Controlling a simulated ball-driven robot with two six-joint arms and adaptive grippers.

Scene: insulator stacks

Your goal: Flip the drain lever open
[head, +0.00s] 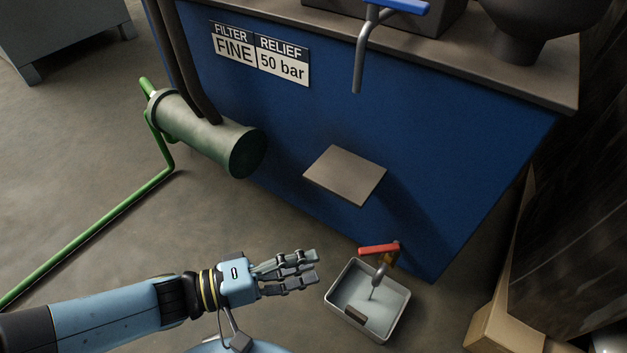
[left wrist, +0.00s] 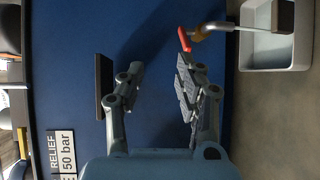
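The drain lever (head: 379,249) is a short red handle on a brass-coloured valve (head: 391,260) low on the blue cabinet. It lies roughly level, pointing left, above a pale basin (head: 333,299). My left gripper (head: 318,268) is open and empty, a little left of the lever and apart from it. In the left wrist view, the lever (left wrist: 184,39) shows just beyond the right-hand finger of my gripper (left wrist: 160,72), with blue panel between the fingers. A grey spout and a thin pale line run from the valve down into the basin. My right gripper is not in view.
A flat grey plate (head: 346,176) juts from the blue panel (head: 290,130) above my gripper. A green cylinder (head: 205,135) with a green pipe (head: 95,235) is at left. A blue-handled tap (head: 400,5) is at the top. A cardboard box (head: 505,325) stands right of the basin.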

